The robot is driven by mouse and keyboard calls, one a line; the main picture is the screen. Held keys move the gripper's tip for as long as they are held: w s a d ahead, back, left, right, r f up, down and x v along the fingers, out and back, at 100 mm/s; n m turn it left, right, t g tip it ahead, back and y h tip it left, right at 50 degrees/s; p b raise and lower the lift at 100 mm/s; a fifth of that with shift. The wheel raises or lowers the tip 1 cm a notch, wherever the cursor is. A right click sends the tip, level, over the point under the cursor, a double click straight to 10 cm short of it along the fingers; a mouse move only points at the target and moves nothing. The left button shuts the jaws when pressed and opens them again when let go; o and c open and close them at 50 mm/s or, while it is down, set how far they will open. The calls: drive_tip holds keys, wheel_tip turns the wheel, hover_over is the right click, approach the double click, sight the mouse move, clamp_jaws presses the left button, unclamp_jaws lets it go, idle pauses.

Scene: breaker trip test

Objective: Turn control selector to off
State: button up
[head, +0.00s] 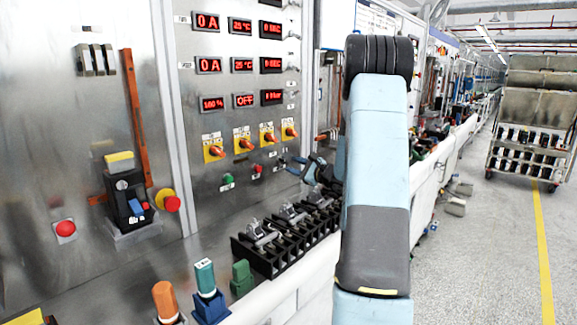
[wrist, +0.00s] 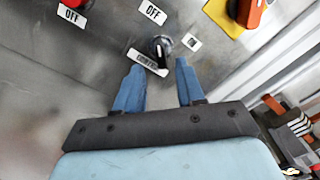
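The control selector is a small black knob (wrist: 162,46) with a light mark, on the metal panel in the wrist view. A white label (wrist: 147,62), partly legible as CONTROL, sits beside it. I cannot tell which setting the knob points to. My gripper (wrist: 159,66) has two blue fingers standing apart, with nothing between them. The fingertips are just below the knob in the picture, one on each side of its line; contact cannot be told. In the head view my gripper (head: 300,166) is close to the panel, and the selector cannot be made out there.
In the wrist view a red button (wrist: 72,3) and an orange switch on a yellow plate (wrist: 240,12) are near the knob. In the head view, breakers in black holders (head: 290,225) stand on the ledge below. Red displays (head: 242,65) are above.

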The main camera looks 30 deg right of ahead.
drive_tip(key=v, duration=0.9)
drive_tip(key=shift+s, duration=0.3)
drive_tip(key=s+a+r+n+g+y, duration=0.15)
drive_tip(key=s+a+n+g, duration=0.25)
drive_tip(key=a, duration=0.5)
drive_tip(key=s+a+r+n+g+y, duration=0.1)
drive_tip(key=s+a+r+n+g, duration=0.25)
drive_tip(key=a, duration=0.55)
drive_tip(key=s+a+r+n+g+y, duration=0.15)
drive_tip(key=s+a+n+g, duration=0.3)
drive_tip(key=a, duration=0.45)
drive_tip(key=s+a+r+n+h, duration=0.1)
drive_tip(key=s+n+h, duration=0.4)
drive_tip(key=s, duration=0.5)
drive_tip(key=s+a+r+n+h, duration=0.1)
drive_tip(key=s+n+h, duration=0.4)
drive_tip(key=s, duration=0.5)
drive_tip(key=shift+s+a+r+n+t, duration=0.3)
drive_tip(key=shift+r+n, duration=0.1)
drive_tip(key=shift+r, duration=0.05)
